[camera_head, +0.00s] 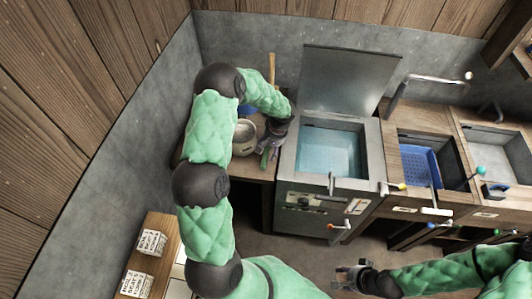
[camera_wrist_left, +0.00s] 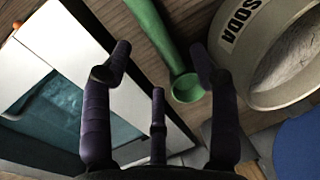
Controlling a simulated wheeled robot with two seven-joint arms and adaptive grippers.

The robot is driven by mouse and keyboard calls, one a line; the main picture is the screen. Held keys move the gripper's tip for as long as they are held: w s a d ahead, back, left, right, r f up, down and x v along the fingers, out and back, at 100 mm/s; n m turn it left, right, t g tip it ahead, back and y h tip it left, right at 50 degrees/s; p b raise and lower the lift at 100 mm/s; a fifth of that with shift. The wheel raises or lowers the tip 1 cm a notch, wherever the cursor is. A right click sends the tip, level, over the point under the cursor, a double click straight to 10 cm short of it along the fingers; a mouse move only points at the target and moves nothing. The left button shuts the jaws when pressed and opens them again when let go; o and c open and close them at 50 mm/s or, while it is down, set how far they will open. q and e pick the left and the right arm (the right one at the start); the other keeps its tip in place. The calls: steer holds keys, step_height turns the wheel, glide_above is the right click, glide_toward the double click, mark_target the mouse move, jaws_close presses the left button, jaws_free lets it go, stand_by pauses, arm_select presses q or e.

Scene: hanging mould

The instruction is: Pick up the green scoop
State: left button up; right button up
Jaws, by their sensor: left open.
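The green scoop (camera_head: 265,158) lies on the wooden counter left of the metal tank, partly hidden by my left gripper in the head view. In the left wrist view the scoop (camera_wrist_left: 158,35) shows its long handle and small round cup, with the cup between my fingers' outlines. My left gripper (camera_head: 272,145) is over it, open; its fingers (camera_wrist_left: 160,75) appear apart from the scoop. My right gripper (camera_head: 345,275) is low at the front, looks open and holds nothing visible.
A pale tub marked SODA (camera_wrist_left: 240,30) stands close right of the scoop in the left wrist view; it is also beside my left arm (camera_head: 244,138). The open water tank (camera_head: 332,184) stands to the right, its lid raised. A blue basket (camera_head: 420,165) lies farther right.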

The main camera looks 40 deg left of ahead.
mark_target(267, 156)
arm_select(q)
steer(key=f, duration=0.4)
steer(key=shift+s+a+f+b, duration=0.3)
steer(key=shift+a+f, duration=0.05)
steer(key=c, duration=1.1)
